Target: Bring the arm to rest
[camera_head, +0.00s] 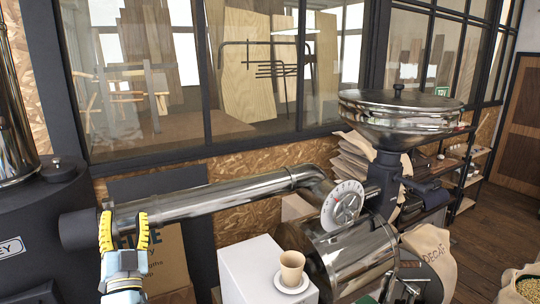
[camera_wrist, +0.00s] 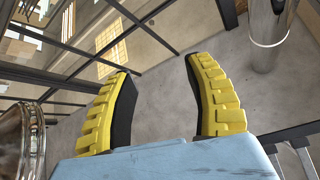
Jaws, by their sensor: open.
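My gripper (camera_head: 124,232) is at the lower left in the head view, with yellow ridged fingers on a light blue body. It points upward, in front of the left end of the long metal pipe as seen from this camera; I cannot tell how far apart they are. In the wrist view my gripper (camera_wrist: 162,88) has its two yellow fingers spread wide, with black inner pads and nothing between them. Beyond the fingers the wrist view shows a grey surface and window frames.
A shiny pipe (camera_head: 222,199) runs to the roaster with a metal hopper (camera_head: 403,121). A tan cup (camera_head: 291,267) stands on a saucer (camera_head: 292,286) on a white block (camera_head: 240,275). A dark drum (camera_head: 40,235) is at left. A bean sack (camera_head: 510,291) is at lower right.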

